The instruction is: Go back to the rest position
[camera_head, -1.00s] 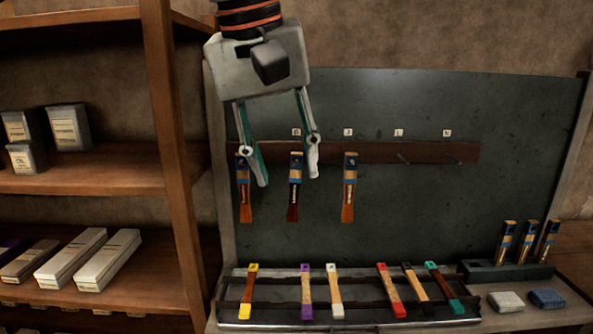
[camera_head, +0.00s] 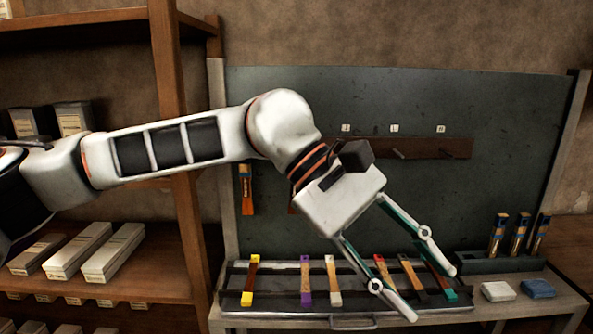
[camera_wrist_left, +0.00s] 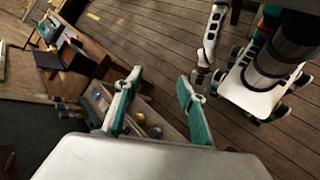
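My left arm reaches in from the left in the head view and crosses in front of the back panel. My left gripper (camera_head: 432,294) points down to the right, with its two fingers spread and nothing between them. It appears in front of the right part of the tool rack (camera_head: 352,268); I cannot tell its exact distance from it. In the left wrist view the same gripper (camera_wrist_left: 160,100) shows its teal fingers apart and empty. My right gripper is not clearly seen in either view.
A brush (camera_head: 246,190) hangs on the panel (camera_head: 500,130); others there are hidden by my arm. Several coloured-end tools lie on the rack. A dark holder (camera_head: 500,264) with upright brushes and two blocks stand at right. A wooden shelf (camera_head: 168,60) stands at left.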

